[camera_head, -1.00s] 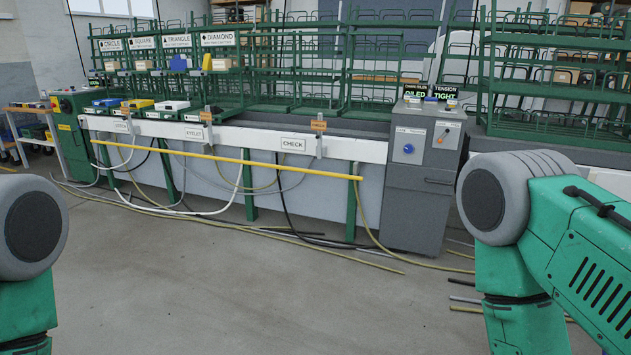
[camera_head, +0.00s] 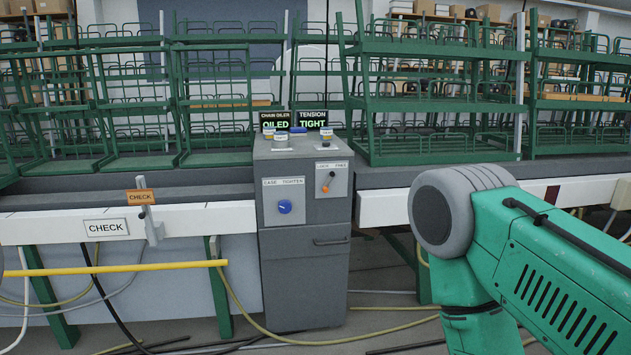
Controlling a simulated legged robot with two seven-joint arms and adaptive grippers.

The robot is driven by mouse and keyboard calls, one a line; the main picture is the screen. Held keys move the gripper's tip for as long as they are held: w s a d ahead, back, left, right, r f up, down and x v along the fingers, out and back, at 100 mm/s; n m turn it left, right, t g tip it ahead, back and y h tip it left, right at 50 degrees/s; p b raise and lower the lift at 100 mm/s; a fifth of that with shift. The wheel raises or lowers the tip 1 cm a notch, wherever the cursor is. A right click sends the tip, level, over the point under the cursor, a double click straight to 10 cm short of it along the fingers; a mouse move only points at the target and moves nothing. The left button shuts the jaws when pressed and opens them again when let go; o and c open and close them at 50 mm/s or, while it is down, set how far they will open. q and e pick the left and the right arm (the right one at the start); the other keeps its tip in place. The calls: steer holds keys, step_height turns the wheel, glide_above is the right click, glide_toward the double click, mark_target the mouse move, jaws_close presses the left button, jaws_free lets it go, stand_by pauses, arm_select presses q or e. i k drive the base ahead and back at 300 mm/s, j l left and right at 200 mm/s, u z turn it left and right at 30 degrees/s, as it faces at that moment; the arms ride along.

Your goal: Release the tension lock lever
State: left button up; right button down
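The tension lock lever (camera_head: 328,182) is a small lever with an orange tip on a light plate headed "LOCK FREE", on the upper right of the grey cabinet's (camera_head: 304,262) front. A blue knob (camera_head: 285,206) sits on the "CASE TIGHTEN" plate to its left. On top, a display (camera_head: 319,131) reads "TENSION TIGHT" and another (camera_head: 275,133) reads "CHAIN OILER OILED". My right arm shows at the right, well short of the cabinet, with its gripper out of the picture. My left gripper is also out of view.
A white conveyor rail with a CHECK sign (camera_head: 106,227) and a yellow bar (camera_head: 118,269) runs left of the cabinet. Green racks (camera_head: 430,90) stand behind. Hoses (camera_head: 350,341) lie on the floor at the cabinet's foot.

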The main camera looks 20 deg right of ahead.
mark_target(325, 188)
steer(key=i+l+u, duration=0.4)
steer(key=i+l, duration=0.25)
steer(key=i, duration=0.2)
steer(key=i+l+u, duration=0.4)
steer(key=i+l, duration=0.4)
steer(key=l, duration=0.15)
steer(key=i+l, duration=0.1)
steer(key=l, duration=0.55)
steer(key=i+u, duration=0.05)
